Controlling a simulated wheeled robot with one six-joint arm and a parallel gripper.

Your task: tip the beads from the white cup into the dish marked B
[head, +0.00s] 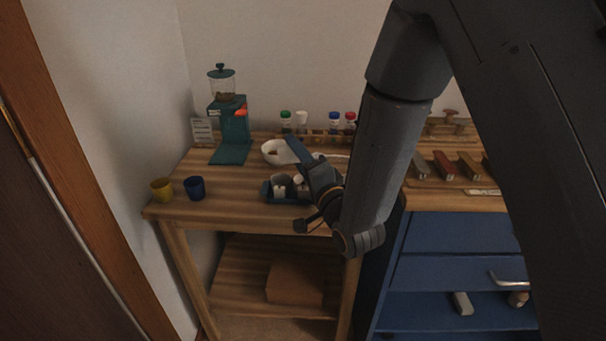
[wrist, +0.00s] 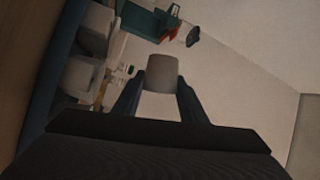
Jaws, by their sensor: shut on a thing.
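My gripper (head: 292,150) is above the table, just over and behind a small blue tray. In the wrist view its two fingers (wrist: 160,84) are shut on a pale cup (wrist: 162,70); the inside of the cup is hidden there. In the head view a white rounded vessel (head: 279,153) with a dark spot inside shows at the fingertips. I cannot tell whether it is the held cup, a dish behind it, or both overlapping. No letter B can be read, and I cannot make out any beads clearly.
The blue tray (head: 268,195) holds pale cups (head: 279,187). A yellow cup (head: 162,189) and a blue cup (head: 195,188) stand at the left. A teal grinder (head: 233,130) stands at the back, with several capped jars (head: 335,122) to its right. Blue drawers (head: 450,235) are at the right.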

